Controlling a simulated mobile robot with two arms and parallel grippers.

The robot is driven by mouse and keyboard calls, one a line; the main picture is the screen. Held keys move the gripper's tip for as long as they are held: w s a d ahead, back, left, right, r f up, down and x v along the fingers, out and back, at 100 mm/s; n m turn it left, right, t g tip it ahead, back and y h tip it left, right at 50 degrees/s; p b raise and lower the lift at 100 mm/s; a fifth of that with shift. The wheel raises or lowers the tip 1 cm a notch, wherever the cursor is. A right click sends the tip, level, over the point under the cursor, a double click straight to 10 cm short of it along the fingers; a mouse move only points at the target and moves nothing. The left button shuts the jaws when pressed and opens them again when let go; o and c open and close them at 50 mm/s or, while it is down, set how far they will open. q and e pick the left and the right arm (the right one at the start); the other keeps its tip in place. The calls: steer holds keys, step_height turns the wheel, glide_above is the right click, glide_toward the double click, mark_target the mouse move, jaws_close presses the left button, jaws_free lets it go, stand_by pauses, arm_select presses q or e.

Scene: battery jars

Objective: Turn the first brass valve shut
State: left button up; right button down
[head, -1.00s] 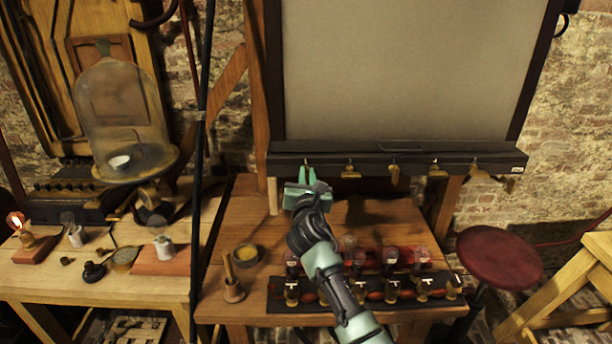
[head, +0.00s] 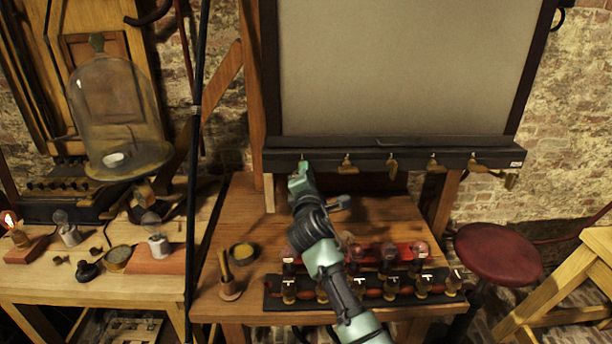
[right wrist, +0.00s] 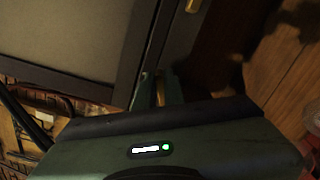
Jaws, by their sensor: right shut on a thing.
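A row of several brass valves runs along the dark rail (head: 375,158) under the big grey panel. The first brass valve (head: 302,157) is at the left end, mostly hidden by my right gripper (head: 301,169). In the right wrist view the gripper's two fingers (right wrist: 159,91) stand on either side of a small brass piece (right wrist: 159,78) at the rail; the gripper is shut on it. The second valve (head: 347,166) and third valve (head: 392,166) hang free to the right. My left gripper is not in view.
A glass bell jar (head: 118,120) stands farther left. A red stool (head: 505,254) is at right.

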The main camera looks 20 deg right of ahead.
steer(key=m+b, duration=0.1)
steer(key=m, duration=0.1)
steer(key=m+b, duration=0.1)
steer(key=m, duration=0.2)
steer(key=shift+f, duration=0.4)
steer(key=shift+m, duration=0.4)
steer(key=c, duration=1.5)
jaws_free()
steer(key=shift+d, duration=0.1)
steer(key=shift+s, duration=0.15)
steer(key=b+v, duration=0.1)
steer(key=v, duration=0.6)
steer(key=shift+s, duration=0.3)
